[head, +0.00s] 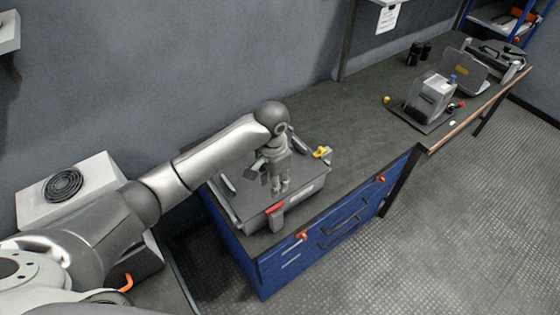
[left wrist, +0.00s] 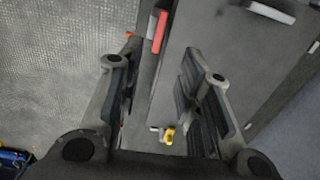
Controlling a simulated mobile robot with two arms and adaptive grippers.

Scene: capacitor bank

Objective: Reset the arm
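My left arm reaches in from the left in the head view. Its gripper (head: 279,188) points down over a grey box-like unit (head: 312,187) on the near end of the workbench. In the left wrist view the two fingers of the gripper (left wrist: 160,52) stand apart with a clear gap and nothing held between them. The red part (head: 275,208) on the unit's front edge also shows in the wrist view (left wrist: 160,32). I cannot tell whether the fingertips touch the unit. My right gripper is in neither view.
A small yellow item (head: 322,152) lies beside the unit. The dark workbench top (head: 345,110) is clear in the middle. Further along stand a grey device (head: 432,96) and two black cylinders (head: 414,53). Blue drawers (head: 345,222) with red parts are below; the floor at right is free.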

